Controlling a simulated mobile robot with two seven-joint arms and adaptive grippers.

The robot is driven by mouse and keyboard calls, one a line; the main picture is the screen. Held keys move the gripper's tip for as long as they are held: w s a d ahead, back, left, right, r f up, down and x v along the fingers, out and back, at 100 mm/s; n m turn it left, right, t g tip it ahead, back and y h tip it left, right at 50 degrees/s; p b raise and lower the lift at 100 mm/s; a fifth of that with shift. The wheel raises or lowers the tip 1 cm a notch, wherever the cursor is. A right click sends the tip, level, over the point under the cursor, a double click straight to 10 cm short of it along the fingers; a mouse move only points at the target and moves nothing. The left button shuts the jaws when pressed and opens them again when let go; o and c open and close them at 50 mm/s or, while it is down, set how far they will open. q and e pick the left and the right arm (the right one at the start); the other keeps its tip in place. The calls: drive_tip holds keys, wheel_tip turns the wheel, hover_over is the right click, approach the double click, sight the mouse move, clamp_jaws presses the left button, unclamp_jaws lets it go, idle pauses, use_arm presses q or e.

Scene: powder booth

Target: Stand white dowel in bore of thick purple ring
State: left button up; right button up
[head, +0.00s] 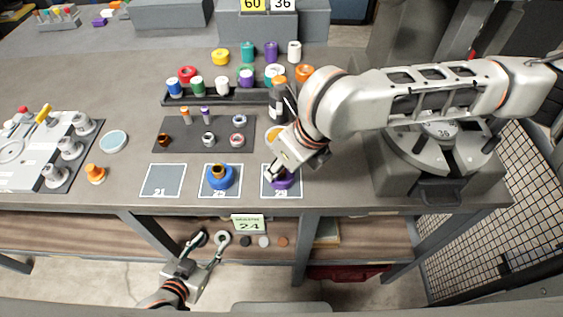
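A thick purple ring (284,182) lies on the grey square marked 23 at the front of the bench, partly covered by my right gripper. My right gripper (274,173) is low over this ring. Its fingers are small and partly hidden, so I cannot tell whether it is open or holds anything. A white cylinder (294,52) stands at the back of the bench and another white piece (222,86) stands in the black rack; I cannot tell which is the white dowel. My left gripper (209,243) is open and empty in front of the bench, below its front edge.
A blue ring with an orange piece (219,177) sits on the middle square; the left square (163,181) is empty. The black rack (190,98) holds several coloured pieces. A dark mat (187,142) carries small parts. A grey fixture (433,180) stands right.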

drive_tip(key=v, duration=1.1)
drive_tip(key=shift+s+d+r, duration=0.15)
drive_tip(key=shift+r, duration=0.15)
